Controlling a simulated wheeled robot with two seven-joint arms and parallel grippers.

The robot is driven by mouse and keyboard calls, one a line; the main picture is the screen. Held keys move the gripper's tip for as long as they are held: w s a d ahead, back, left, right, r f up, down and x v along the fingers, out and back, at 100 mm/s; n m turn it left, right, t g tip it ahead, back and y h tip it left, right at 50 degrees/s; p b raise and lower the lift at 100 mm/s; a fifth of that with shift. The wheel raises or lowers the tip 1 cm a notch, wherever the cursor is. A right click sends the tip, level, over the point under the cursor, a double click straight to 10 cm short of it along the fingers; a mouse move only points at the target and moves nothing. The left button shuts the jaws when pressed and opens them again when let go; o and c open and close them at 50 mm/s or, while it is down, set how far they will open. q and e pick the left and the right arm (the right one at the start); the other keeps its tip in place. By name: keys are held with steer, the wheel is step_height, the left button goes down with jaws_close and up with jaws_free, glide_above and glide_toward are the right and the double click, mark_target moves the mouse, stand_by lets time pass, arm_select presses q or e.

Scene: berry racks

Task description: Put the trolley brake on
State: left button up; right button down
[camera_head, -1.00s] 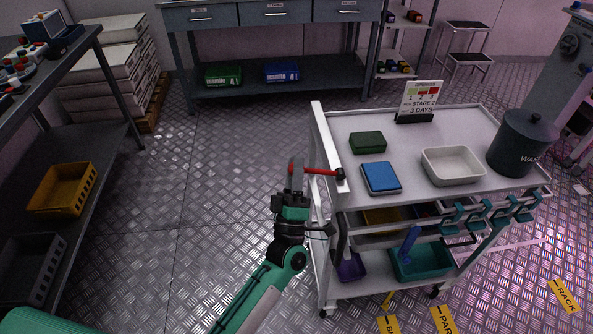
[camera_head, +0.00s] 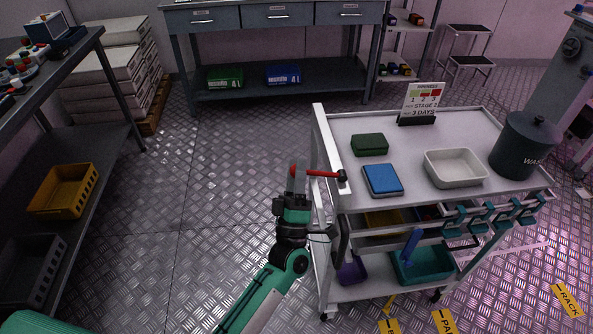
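The white trolley (camera_head: 450,124) stands at the right, with shelves below its top. A red lever (camera_head: 322,174) with a dark pivot sticks out from its near left corner. I take it to be the brake lever. My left gripper (camera_head: 296,172) is at the lever's free left end, with its fingers pointing up and away. The lever's tip appears to lie at the fingers. The gap between the fingers is too small to see, so I cannot tell if they are shut on it. My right gripper is not in view.
On the trolley top are a dark green box (camera_head: 370,145), a blue-topped box (camera_head: 382,180), a white tray (camera_head: 482,174), a grey waste bin (camera_head: 525,145) and a stage sign (camera_head: 421,101). A dark bench (camera_head: 92,135) stands at left. The floor (camera_head: 215,165) between is clear.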

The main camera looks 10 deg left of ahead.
arm_select(q)
steer(key=shift+s+f, duration=0.15)
steer(key=shift+f, duration=0.05)
steer(key=b+v, duration=0.2)
steer(key=v, duration=1.1)
steer(key=shift+s+b, duration=0.2)
steer(key=shift+b, duration=0.1)
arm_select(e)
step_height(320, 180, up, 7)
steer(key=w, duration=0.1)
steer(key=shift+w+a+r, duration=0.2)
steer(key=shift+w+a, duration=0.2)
arm_select(q)
steer(key=shift+d+f, duration=0.1)
steer(key=shift+f, duration=0.05)
